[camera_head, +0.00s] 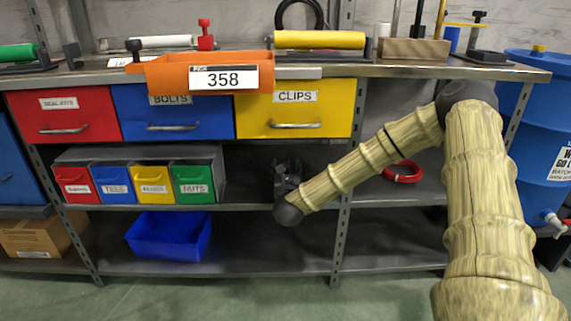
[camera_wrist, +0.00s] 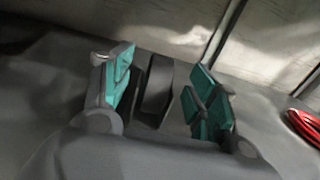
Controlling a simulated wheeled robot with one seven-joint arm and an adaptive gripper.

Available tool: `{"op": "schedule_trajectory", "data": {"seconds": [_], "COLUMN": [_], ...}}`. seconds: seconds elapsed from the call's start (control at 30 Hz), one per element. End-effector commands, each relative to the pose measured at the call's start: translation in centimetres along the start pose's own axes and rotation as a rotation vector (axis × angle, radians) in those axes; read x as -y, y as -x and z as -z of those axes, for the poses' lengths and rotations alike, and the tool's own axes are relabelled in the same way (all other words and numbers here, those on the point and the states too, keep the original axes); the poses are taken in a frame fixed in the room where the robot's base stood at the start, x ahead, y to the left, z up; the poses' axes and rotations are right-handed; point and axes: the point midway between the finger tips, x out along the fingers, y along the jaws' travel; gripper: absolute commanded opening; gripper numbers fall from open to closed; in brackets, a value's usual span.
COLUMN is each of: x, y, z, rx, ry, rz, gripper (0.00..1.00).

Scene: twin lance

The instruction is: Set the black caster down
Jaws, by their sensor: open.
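The black caster (camera_wrist: 158,82) shows in the wrist view as a dark, rounded upright piece on the grey middle shelf (camera_wrist: 45,95). My gripper (camera_wrist: 162,88) is open, with its teal-padded fingers on either side of the caster. A gap shows between the caster and the right finger; contact on the left side is hard to tell. In the head view my gripper (camera_head: 287,170) is a small dark shape over the middle shelf, below the yellow CLIPS drawer. The caster cannot be made out there.
A small-drawer cabinet (camera_head: 140,155) stands left on the same shelf. A red coil (camera_head: 403,171) lies to the right, beyond a grey upright (camera_head: 342,215). A blue bin (camera_head: 168,236) sits on the lower shelf. An orange tray (camera_head: 205,74) labelled 358 is above.

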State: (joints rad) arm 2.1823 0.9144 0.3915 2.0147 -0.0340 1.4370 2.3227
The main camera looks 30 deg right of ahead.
Motion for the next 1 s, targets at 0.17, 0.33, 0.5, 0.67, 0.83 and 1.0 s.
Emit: {"op": "schedule_trajectory", "data": {"seconds": [0.17, 0.33, 0.5, 0.67, 0.83, 1.0], "x": [0.0, 0.0, 0.0, -0.1, 0.0, 0.0], "y": [3.5, 6.4, 8.3, 9.2, 9.3, 9.3], "z": [-0.3, -0.2, -0.1, -0.1, -0.1, -0.1], "rx": [-0.003, -0.003, -0.001, 0.0, 0.001, 0.0], "ry": [-0.001, -0.001, 0.0, -0.001, -0.001, -0.001], "rz": [-0.001, -0.001, -0.001, -0.001, 0.0, 0.0], "gripper": [0.59, 0.59, 0.59, 0.59, 0.59, 0.59]}}
